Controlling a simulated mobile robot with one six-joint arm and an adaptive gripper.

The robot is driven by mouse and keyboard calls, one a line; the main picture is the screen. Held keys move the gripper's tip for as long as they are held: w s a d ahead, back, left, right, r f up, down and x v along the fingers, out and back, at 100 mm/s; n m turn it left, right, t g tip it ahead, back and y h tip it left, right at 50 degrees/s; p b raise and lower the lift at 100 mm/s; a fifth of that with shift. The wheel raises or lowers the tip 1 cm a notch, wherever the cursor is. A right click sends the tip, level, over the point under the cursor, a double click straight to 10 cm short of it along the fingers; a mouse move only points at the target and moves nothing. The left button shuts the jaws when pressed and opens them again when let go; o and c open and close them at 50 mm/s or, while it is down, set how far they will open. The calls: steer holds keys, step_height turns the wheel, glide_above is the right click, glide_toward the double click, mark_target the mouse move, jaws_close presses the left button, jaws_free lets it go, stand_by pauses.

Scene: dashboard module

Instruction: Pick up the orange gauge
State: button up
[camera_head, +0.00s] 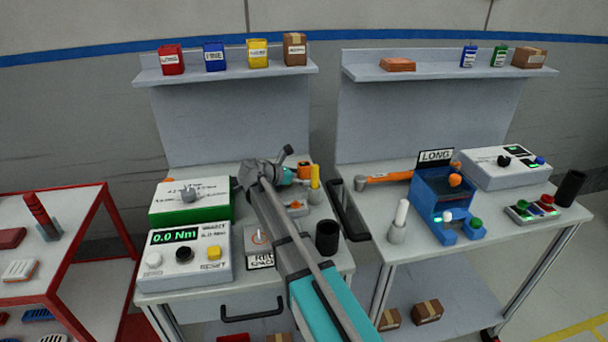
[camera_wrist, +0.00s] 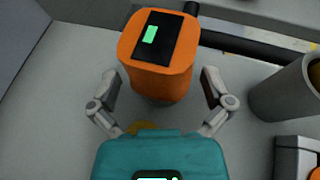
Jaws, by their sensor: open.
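The orange gauge (camera_wrist: 178,83) stands on the grey bench top in the wrist view, with a black top panel and a small green display. In the head view the gauge (camera_head: 304,169) shows small near the back of the left bench, partly hidden by my arm. My gripper (camera_wrist: 160,88) is open, one finger on each side of the gauge's lower part. Gaps show between the fingers and the gauge, so I see no grip. In the head view my gripper (camera_head: 294,174) is partly hidden by the arm.
A grey holder (camera_wrist: 282,97) stands close right of my gripper. A black bar (camera_wrist: 240,45) lies behind the gauge. In the head view, a yellow-handled tool (camera_head: 315,178), a black cup (camera_head: 327,237) and a torque display box (camera_head: 188,258) stand on the left bench.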

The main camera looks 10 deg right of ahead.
mark_target(303, 164)
steer(key=shift+d, duration=0.15)
stand_by(0.4)
steer(key=c, duration=1.1)
steer(key=shift+c, duration=0.2)
step_height(303, 164, up, 10)
steer(key=p, duration=1)
step_height(303, 164, up, 21)
steer(key=p, duration=2.1)
steer(key=shift+r+p, duration=0.2)
steer(key=shift+p, duration=0.1)
